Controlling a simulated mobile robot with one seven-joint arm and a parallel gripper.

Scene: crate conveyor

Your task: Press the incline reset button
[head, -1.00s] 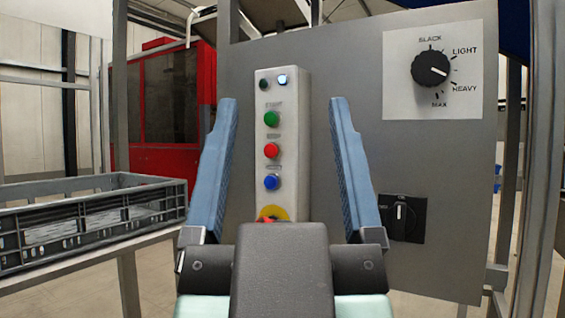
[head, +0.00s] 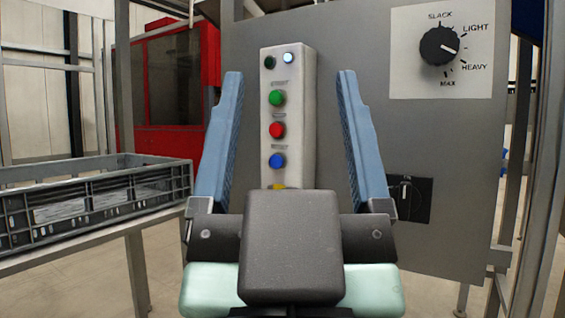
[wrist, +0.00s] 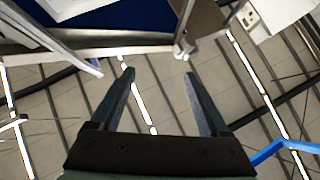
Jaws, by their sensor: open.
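A pale button box (head: 291,90) is fixed upright on a grey panel straight ahead in the head view. From top to bottom it carries two small lamps, a green button (head: 277,98), a red button (head: 277,130) and a blue button (head: 277,161). The small labels are too blurred to read surely. A yellow part (head: 279,187) at the bottom is mostly hidden by my gripper. My gripper (head: 288,75) is open and empty, its blue fingers on either side of the box in the picture.
The grey panel (head: 345,60) also bears a tension dial (head: 438,46) at upper right and a black rotary switch (head: 420,199) lower right. A grey crate (head: 95,205) stands on a frame at left. A red machine (head: 170,85) is behind.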

